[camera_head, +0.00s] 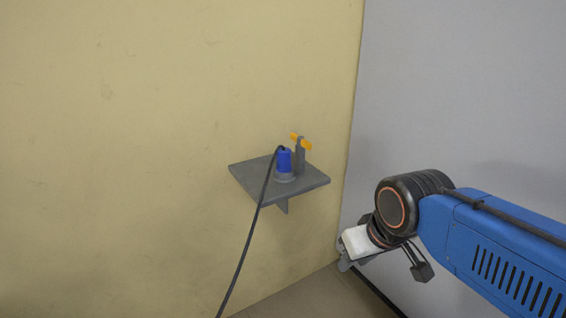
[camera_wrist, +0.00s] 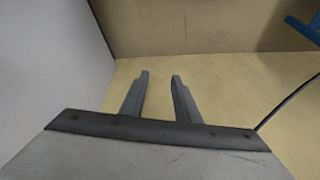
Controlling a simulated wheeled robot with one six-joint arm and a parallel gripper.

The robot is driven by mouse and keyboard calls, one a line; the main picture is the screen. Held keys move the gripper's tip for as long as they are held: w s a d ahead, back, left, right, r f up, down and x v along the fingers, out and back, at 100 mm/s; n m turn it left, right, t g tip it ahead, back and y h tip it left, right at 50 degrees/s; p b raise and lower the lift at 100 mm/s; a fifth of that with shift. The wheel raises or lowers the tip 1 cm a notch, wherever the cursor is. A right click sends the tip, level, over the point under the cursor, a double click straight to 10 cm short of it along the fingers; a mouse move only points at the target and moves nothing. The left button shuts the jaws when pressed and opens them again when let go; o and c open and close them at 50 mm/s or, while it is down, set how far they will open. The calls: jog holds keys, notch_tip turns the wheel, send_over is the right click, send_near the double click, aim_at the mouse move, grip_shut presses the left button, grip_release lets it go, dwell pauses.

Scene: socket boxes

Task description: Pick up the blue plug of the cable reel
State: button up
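The blue plug (camera_head: 284,160) stands upright on a small grey wall shelf (camera_head: 250,174) in the head view, in a grey round base. A black cable (camera_head: 252,230) runs from its top down past the shelf's front edge. My gripper (camera_head: 345,262) is to the right of the shelf and lower, apart from the plug. In the wrist view my gripper (camera_wrist: 160,82) shows two parted fingers with nothing between them. The plug is not visible in the wrist view; a dark cable (camera_wrist: 288,102) crosses its right side.
A grey upright post with an orange-yellow handle (camera_head: 301,141) stands just right of the plug on the shelf. A yellow wall (camera_head: 120,140) is behind the shelf, and a grey wall (camera_head: 450,90) is to the right. The space between gripper and shelf looks clear.

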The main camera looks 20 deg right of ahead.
jog(key=shift+d, duration=0.2)
jog(key=o, duration=0.4)
jog(key=shift+o, duration=1.2)
jog(key=shift+w+r, duration=0.2)
jog(key=shift+r, duration=0.15)
notch_tip(320, 180, up, 28)
jog(key=n+g, duration=0.5)
jog(key=n, duration=0.7)
send_over(284, 150)
notch_tip(284, 150, down, 17)
jog(key=shift+r, duration=0.1)
